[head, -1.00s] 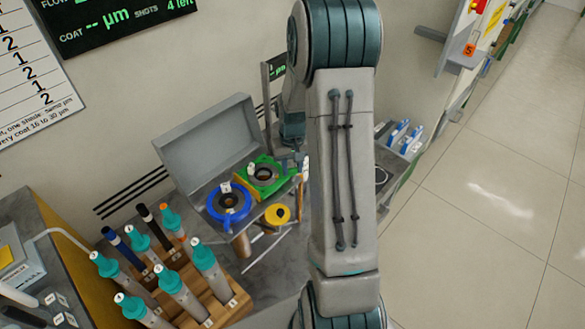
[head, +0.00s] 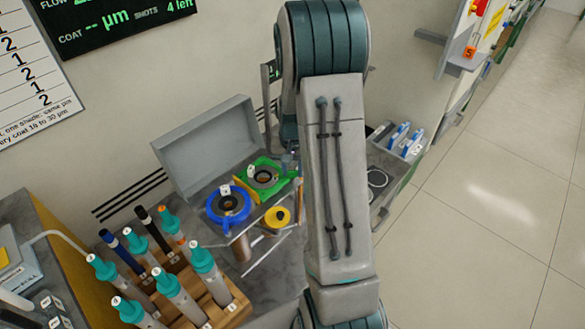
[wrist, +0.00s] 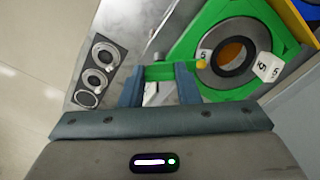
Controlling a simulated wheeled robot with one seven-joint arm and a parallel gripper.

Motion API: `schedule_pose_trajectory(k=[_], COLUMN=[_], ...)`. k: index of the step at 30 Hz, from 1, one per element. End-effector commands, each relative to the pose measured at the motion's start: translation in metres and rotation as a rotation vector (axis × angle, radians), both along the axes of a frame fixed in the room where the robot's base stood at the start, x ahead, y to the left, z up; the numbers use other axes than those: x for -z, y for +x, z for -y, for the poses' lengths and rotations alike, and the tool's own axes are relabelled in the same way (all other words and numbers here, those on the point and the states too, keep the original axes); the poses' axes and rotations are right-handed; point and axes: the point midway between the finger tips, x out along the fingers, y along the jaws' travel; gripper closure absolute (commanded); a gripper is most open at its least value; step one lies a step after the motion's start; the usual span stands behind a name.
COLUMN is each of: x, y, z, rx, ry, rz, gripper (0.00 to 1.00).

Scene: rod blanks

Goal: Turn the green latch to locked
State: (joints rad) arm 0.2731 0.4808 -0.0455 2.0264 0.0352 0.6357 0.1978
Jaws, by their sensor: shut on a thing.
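The green latch (wrist: 160,72) is a short green bar between my fingertips in the wrist view, with a yellow tip beside the right finger. My gripper (wrist: 160,80) is shut on this bar. The bar lies beside the green housing (wrist: 188,49), which holds a dark ring around an orange-brown centre and a white tag marked 5. In the head view the green housing (head: 281,181) sits in front of the grey raised lid, and my gripper (head: 289,163) is at its right side. The arm partly hides the latch there, and any locked mark is not readable.
A blue ring fixture (head: 214,207) stands left of the green housing, with a yellow round part (head: 277,216) in front. A wooden rack (head: 219,311) of teal-capped rods is at the lower left. A grey plate with round dials (wrist: 97,72) lies left of my fingers.

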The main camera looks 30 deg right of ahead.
Motion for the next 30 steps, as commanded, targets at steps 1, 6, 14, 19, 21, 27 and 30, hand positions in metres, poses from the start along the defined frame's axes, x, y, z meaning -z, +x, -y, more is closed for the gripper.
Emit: schedule_pose_trajectory(k=[1,6,14,19,21,27,30], x=[-0.001,-0.001,-0.001,-0.015,-0.028,-0.075,-0.097], y=[0.001,0.001,0.000,0.001,0.001,0.001,0.001], z=[0.001,0.001,0.000,0.001,0.001,0.001,0.001], rx=[0.003,0.002,0.001,0.000,0.000,0.001,0.001], ry=[-0.002,-0.001,-0.001,-0.002,-0.003,-0.002,-0.002], rz=[0.003,0.003,0.001,0.005,0.007,0.008,0.007], gripper=[0.94,0.49,0.49,0.49,0.49,0.49,0.49])
